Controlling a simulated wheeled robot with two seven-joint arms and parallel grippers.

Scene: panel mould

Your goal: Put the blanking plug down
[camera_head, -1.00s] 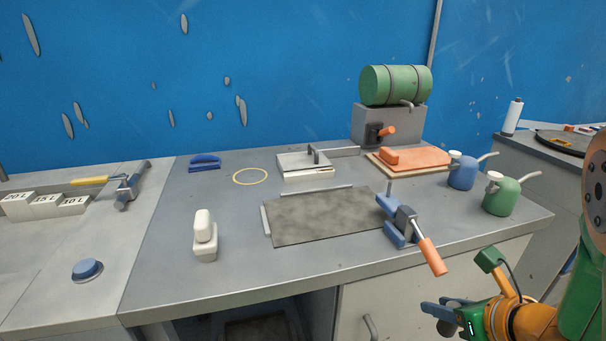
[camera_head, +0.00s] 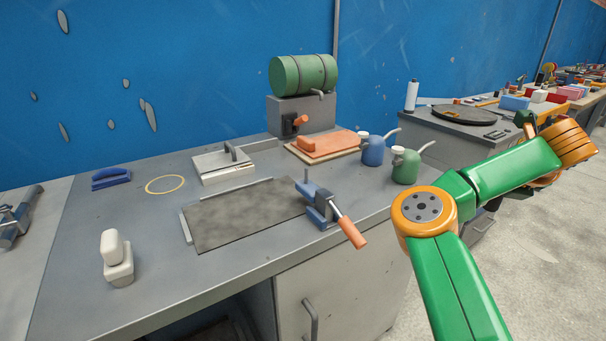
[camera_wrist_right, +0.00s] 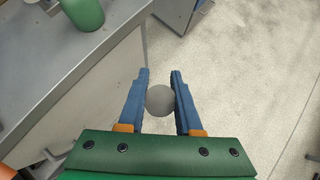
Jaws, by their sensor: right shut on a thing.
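The blanking plug, a round grey disc (camera_wrist_right: 160,98), is between the two blue fingers of my right gripper (camera_wrist_right: 160,92) in the right wrist view. The fingers are shut on it, and it is held over the floor beside the bench. In the head view my right arm reaches out to the right, with its gripper end hard to make out behind the arm links. My left gripper is in neither view.
The grey bench (camera_head: 80,256) carries a dark slab (camera_head: 245,215), a clamp with an orange handle (camera_head: 330,213), and blue (camera_head: 373,151) and green (camera_head: 405,167) cans. A second bench (camera_head: 440,131) holds a round dark tray (camera_head: 461,115). Open floor (camera_head: 547,225) lies to the right.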

